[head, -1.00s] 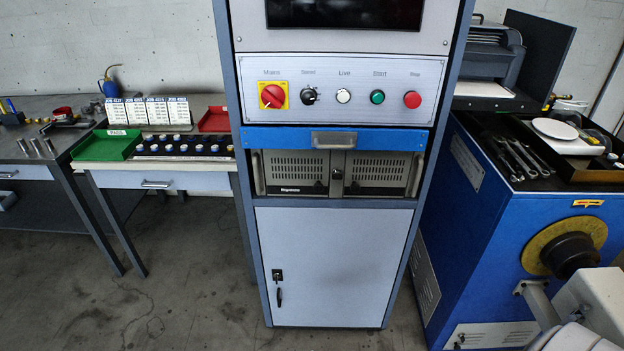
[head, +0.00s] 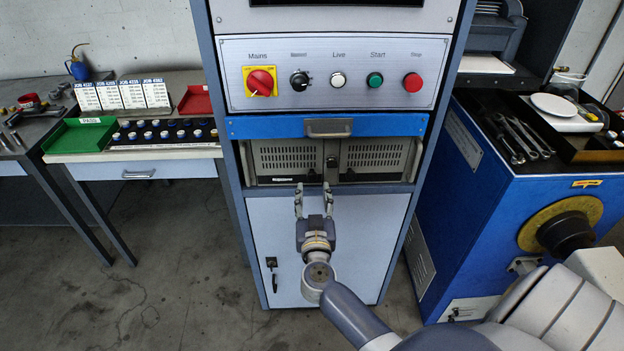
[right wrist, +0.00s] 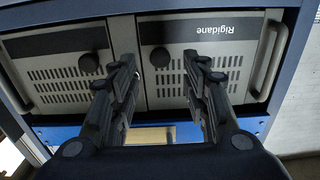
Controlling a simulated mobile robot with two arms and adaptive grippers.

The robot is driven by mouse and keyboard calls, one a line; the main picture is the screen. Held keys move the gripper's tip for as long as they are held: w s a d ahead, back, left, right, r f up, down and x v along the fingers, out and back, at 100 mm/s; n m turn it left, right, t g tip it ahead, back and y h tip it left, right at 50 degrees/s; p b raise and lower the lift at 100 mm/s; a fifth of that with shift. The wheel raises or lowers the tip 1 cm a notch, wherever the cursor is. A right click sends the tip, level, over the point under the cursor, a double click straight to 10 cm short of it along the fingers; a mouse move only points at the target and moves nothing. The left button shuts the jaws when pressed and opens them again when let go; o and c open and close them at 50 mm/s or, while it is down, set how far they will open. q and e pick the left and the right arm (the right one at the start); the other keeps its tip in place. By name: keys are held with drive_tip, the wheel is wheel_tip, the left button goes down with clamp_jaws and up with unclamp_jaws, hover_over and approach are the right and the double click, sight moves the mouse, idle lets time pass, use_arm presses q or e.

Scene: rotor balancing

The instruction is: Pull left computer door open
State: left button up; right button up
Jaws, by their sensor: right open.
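The left computer door (head: 285,158) is a grey vented panel in the cabinet's bay, and it looks shut. In the right wrist view the picture is upside down, so this door (right wrist: 218,88), with its Rigidane label, is on the right. Its round black knob (right wrist: 160,58) shows between my fingers there. My right gripper (head: 313,190) is open and empty, in front of the lower part of the doors, with its fingers (right wrist: 160,65) pointing at the cabinet. How far the fingertips are from the knob is unclear. My left gripper is not in view.
The right computer door (head: 375,156) is shut beside it, with its own black knob (right wrist: 89,63). Above is a blue drawer (head: 390,125) with a metal handle; below is a grey cabinet door (head: 365,225). A blue machine (head: 490,220) stands close on the right.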

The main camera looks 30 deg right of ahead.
sight(312, 179)
drive_tip(key=x, duration=0.6)
drive_tip(key=shift+w, duration=0.15)
drive_tip(key=shift+c, duration=0.6)
clamp_jaws()
